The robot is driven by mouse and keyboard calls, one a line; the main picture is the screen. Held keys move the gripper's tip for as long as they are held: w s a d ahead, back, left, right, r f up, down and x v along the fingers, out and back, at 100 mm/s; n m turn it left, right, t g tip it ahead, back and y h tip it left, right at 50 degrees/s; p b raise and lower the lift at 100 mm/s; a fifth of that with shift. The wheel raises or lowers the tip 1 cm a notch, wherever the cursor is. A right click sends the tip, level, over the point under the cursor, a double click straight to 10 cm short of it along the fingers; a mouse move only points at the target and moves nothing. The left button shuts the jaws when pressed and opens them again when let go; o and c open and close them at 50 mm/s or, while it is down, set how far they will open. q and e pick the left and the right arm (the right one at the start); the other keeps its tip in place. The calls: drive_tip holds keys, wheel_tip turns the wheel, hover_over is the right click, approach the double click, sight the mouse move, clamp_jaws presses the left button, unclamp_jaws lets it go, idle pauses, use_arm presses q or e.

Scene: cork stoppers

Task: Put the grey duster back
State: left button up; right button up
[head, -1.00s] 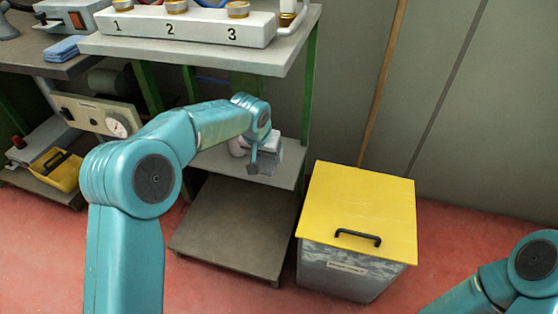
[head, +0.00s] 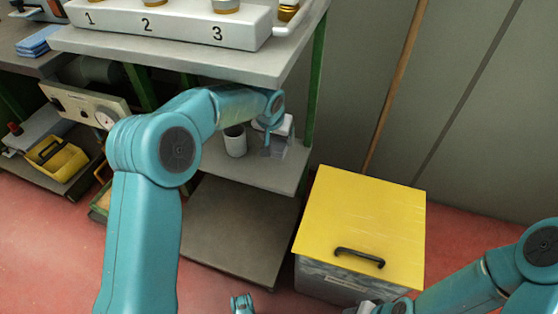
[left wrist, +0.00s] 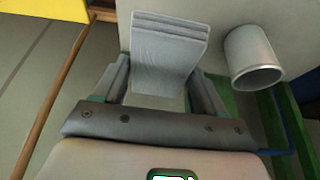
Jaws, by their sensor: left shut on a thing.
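The grey duster (left wrist: 168,62) is a folded cloth held between the two fingers of my left gripper (left wrist: 160,90) in the left wrist view. In the head view my left gripper (head: 274,150) is over the right part of the middle shelf (head: 230,170), under the top board. The duster (head: 280,148) is partly hidden there by the gripper. I cannot tell whether it touches the shelf. My right arm comes in at the lower right; its gripper (head: 372,307) is cut off by the bottom edge and its fingers do not show clearly.
A yellow-lidded bin (head: 362,225) stands right of the shelves. A wooden pole (head: 395,85) leans on the wall. The bottom shelf (head: 240,225) is bare.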

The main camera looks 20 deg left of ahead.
sight(273, 149)
use_arm(q)
wheel_tip(273, 149, down, 5)
drive_tip(key=shift+s+b, duration=0.1)
drive_tip(key=shift+b, duration=0.85)
drive_tip(key=shift+f+b, duration=1.1)
drive_tip(key=shift+f, duration=1.35)
drive_tip(key=o, duration=1.1)
use_arm(e)
drive_tip(key=shift+t, duration=0.5)
drive_tip(key=f, duration=0.1)
drive_tip(key=w+f, duration=0.1)
drive_tip(key=f, duration=0.1)
drive_tip(key=w+f, duration=0.1)
drive_tip(key=shift+w+d+f, duration=0.25)
drive_tip(key=shift+d+f, duration=0.05)
drive_tip(key=shift+d, duration=0.05)
use_arm(q)
drive_tip(key=shift+r, duration=0.25)
drive_tip(key=p+v, duration=0.4)
drive_tip(key=v, duration=0.7)
drive_tip(key=shift+s+r, duration=0.15)
drive_tip(key=shift+r, duration=0.25)
use_arm(e)
drive_tip(key=shift+g, duration=0.5)
drive_tip(key=r, duration=0.1)
drive_tip(key=s+r, duration=0.2)
drive_tip(key=r, duration=0.1)
drive_tip(key=shift+s+a+r, duration=0.1)
drive_tip(key=shift+s+a, duration=0.15)
drive_tip(key=shift+a, duration=0.05)
